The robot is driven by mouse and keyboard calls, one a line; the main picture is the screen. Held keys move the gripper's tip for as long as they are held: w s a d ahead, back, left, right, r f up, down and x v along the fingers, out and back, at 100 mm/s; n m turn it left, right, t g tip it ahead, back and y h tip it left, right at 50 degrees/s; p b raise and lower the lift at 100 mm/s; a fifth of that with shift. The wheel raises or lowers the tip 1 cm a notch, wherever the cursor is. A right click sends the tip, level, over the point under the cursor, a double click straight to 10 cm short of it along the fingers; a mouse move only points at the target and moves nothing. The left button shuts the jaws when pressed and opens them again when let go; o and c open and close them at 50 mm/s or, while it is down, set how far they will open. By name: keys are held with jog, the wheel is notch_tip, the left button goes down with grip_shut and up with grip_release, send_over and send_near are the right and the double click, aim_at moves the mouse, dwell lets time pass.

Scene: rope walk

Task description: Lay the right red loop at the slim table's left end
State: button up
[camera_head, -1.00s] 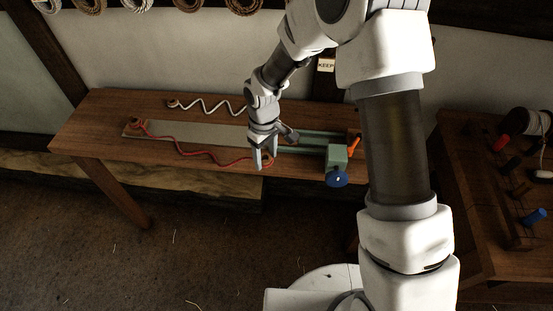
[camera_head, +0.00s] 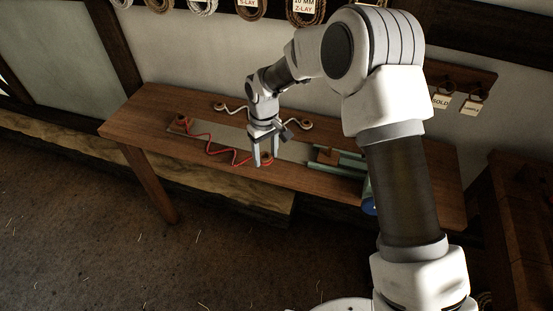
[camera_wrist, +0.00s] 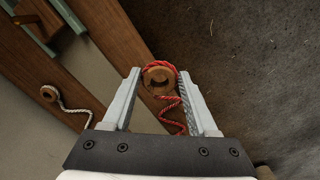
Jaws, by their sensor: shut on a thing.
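A red rope (camera_head: 222,150) lies in zigzags over the slim wooden table (camera_head: 140,122), with a loop around a wooden piece at each end. The left red loop (camera_head: 182,121) sits near the left end of the pale strip on the tabletop. My gripper (camera_head: 264,162) is shut on the right red loop (camera_head: 268,157) and its round wooden piece, over the table's front part. In the wrist view the loop (camera_wrist: 160,65) sits between the two fingers, its rope trailing back towards the palm. I cannot tell whether it is clear of the tabletop.
A white rope (camera_head: 236,110) with wooden end pieces lies behind the pale strip. Green rails with a wooden block (camera_head: 326,156) and a blue knob stand at the table's right. Rope coils (camera_head: 250,9) hang on the wall behind. The tabletop's left end is bare.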

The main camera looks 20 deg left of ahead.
jog(key=w+a, duration=0.1)
jog(key=a, duration=0.5)
jog(key=shift+w+a, duration=0.35)
jog(key=shift+w, duration=0.05)
